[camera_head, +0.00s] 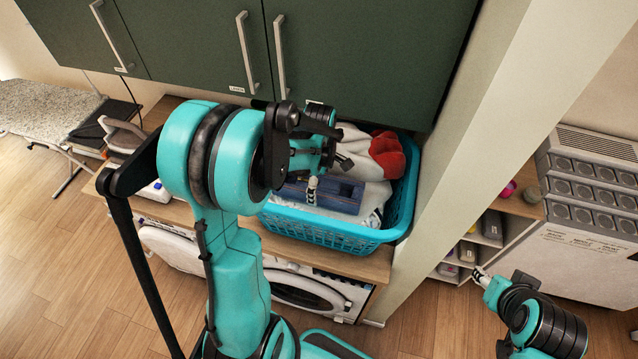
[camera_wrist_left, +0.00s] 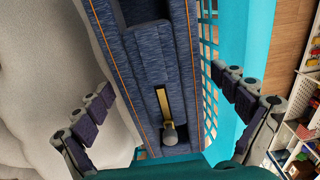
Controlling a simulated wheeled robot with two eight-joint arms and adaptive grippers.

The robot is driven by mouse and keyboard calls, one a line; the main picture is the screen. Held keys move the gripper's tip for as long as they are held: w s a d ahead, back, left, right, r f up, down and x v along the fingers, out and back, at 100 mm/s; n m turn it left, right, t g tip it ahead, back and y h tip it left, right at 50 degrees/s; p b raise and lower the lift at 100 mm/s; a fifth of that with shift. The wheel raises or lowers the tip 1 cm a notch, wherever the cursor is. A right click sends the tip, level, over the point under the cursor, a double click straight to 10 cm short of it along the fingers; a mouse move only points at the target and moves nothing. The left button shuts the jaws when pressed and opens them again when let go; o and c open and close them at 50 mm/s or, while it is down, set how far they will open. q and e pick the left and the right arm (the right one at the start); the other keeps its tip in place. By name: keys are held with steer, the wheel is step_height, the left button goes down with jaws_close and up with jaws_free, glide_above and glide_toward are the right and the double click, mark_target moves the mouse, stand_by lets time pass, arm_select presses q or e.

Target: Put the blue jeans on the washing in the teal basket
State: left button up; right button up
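The blue jeans (camera_head: 338,196), folded into a block, lie on the pale washing (camera_head: 368,164) along the near side of the teal basket (camera_head: 322,232). My left gripper (camera_head: 325,174) is over the basket, right at the jeans, and hides part of them. In the left wrist view the jeans (camera_wrist_left: 160,75) run between its two spread fingers, with a gap on both sides. The basket wall (camera_wrist_left: 210,85) shows beside them. My right gripper (camera_head: 481,277) is at the lower right, away from the basket; its fingers are too small to read.
The basket stands on a wooden counter (camera_head: 375,265) above washing machines (camera_head: 305,290). Green cupboards (camera_head: 370,60) hang close above and behind. A pale post (camera_head: 480,150) stands just right of the basket. A red-and-white item (camera_head: 386,152) lies at the basket's back.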

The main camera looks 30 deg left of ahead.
mark_target(319, 183)
arm_select(q)
steer(key=shift+r, duration=0.1)
steer(key=shift+r, duration=0.25)
step_height(319, 183, up, 11)
steer(key=s+d+r+m+t, duration=0.2)
steer(key=s+d+m+t, duration=0.5)
steer(key=m, duration=1.3)
steer(key=s+d, duration=0.3)
steer(key=s, duration=0.1)
steer(key=shift+d+m+p, duration=0.3)
steer(key=shift+m+p, duration=0.1)
